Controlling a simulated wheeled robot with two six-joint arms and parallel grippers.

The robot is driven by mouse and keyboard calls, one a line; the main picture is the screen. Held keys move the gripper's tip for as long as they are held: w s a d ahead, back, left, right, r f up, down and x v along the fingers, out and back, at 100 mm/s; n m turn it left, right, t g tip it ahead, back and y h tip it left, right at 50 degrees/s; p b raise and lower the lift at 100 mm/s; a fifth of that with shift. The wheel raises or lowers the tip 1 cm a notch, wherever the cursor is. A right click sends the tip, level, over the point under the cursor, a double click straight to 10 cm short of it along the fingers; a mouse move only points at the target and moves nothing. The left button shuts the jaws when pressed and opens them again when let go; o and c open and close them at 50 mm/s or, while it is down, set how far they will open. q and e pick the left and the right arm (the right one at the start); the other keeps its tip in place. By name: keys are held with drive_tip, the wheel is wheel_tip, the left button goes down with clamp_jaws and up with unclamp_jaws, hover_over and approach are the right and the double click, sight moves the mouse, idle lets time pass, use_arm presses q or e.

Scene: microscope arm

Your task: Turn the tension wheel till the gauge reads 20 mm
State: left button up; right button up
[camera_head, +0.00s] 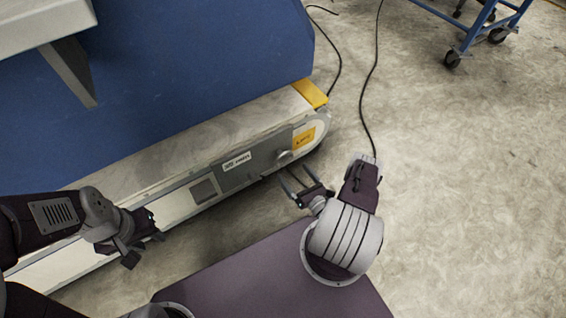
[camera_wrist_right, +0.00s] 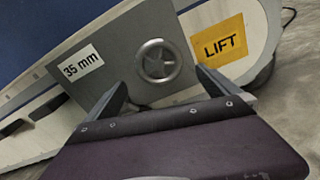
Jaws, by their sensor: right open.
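The tension wheel (camera_wrist_right: 158,60) is a round silver knob with spokes on a grey panel (camera_wrist_right: 120,45); in the head view it is a small light disc (camera_head: 285,157). The gauge label (camera_wrist_right: 81,62) left of it reads 35 mm in the right wrist view; the label (camera_head: 237,161) is too small to read in the head view. My right gripper (camera_head: 295,183) is open, its fingers pointing at the panel near the wheel. In the right wrist view its fingers (camera_wrist_right: 162,85) stand apart below and either side of the wheel. My left gripper (camera_head: 146,240) is at the left, its jaws unclear.
A yellow LIFT label (camera_wrist_right: 222,45) is right of the wheel; it also shows in the head view (camera_head: 304,138). The long conveyor side (camera_head: 100,230) runs diagonally. A blue wheeled cart (camera_head: 480,25) and black cables lie beyond. The floor at right is clear.

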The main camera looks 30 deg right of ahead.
sight(285, 162)
drive_tip(key=w+b, duration=0.1)
drive_tip(key=w, duration=0.1)
drive_tip(key=w+b, duration=0.1)
drive_tip(key=w, duration=0.2)
drive_tip(key=w+b, duration=0.2)
drive_tip(key=shift+w+a+f, duration=0.2)
drive_tip(key=shift+a, duration=0.15)
drive_tip(key=shift+w+r, duration=0.2)
drive_tip(key=shift+w, duration=0.15)
drive_tip(key=c, duration=1.3)
drive_tip(key=shift+c, duration=0.2)
drive_tip(key=shift+m, duration=0.4)
